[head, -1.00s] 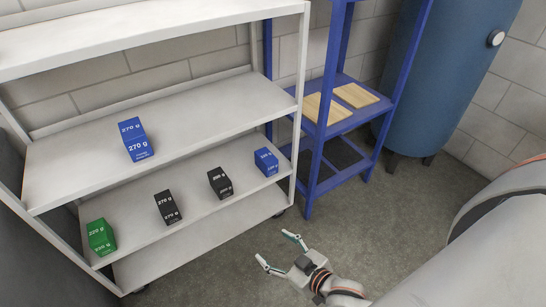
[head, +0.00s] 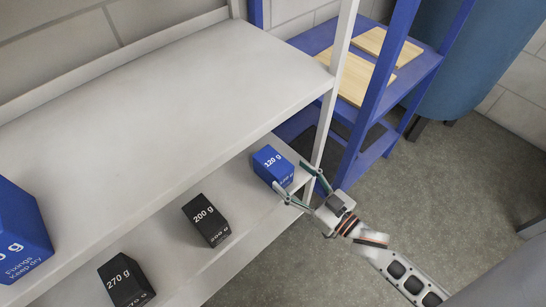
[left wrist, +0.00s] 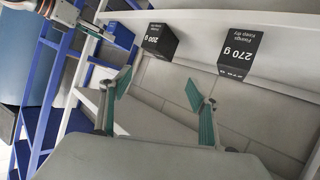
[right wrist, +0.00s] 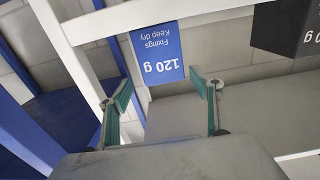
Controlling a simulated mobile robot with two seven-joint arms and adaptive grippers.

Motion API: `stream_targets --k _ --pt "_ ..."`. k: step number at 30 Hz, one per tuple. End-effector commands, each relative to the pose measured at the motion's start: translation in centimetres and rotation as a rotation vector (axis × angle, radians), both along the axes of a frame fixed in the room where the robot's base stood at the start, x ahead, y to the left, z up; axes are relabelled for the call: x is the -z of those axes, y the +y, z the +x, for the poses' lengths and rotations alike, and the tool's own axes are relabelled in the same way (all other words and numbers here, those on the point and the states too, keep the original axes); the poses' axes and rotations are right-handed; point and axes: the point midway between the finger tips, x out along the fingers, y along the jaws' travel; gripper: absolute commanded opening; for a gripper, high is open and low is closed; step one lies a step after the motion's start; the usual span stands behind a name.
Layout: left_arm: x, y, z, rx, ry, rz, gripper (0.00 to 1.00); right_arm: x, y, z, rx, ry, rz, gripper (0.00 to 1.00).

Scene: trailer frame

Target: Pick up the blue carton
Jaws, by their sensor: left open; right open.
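A small blue 120 g carton (head: 271,163) stands on the lower white shelf near its right end. My right gripper (head: 289,175) is open just in front of it, with its fingertips close to the carton's sides. In the right wrist view the carton (right wrist: 157,52) shows ahead between the open fingers (right wrist: 160,82); I cannot tell whether they touch it. A larger blue carton (head: 20,235) stands on the upper shelf at the left edge. My left gripper (left wrist: 157,84) is open and empty in its own wrist view, facing the black cartons, and is outside the head view.
Black cartons of 200 g (head: 206,219) and 270 g (head: 126,280) stand left of the small blue one. A white shelf post (head: 334,90) rises close to my right gripper. A blue rack (head: 377,110) with wooden boards (head: 362,80) stands behind. The upper shelf (head: 170,110) overhangs.

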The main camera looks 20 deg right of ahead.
Motion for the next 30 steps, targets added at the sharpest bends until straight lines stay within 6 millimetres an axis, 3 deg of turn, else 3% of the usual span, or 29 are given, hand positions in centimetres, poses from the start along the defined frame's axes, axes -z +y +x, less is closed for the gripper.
stream_targets --k 21,29,30 --pt "0.8 -2.7 -1.0 -0.066 0.059 -0.215 0.61 0.4 3.1 6.9 0.0 -0.001 0.0 0.65" --pt "0.6 -2.7 -0.9 -0.069 0.056 -0.223 0.61 0.2 3.2 7.1 0.0 -0.003 0.001 0.65" --pt "0.6 -2.7 -0.9 -0.069 0.056 -0.223 0.61 0.2 3.2 7.1 0.0 -0.003 0.001 0.59"
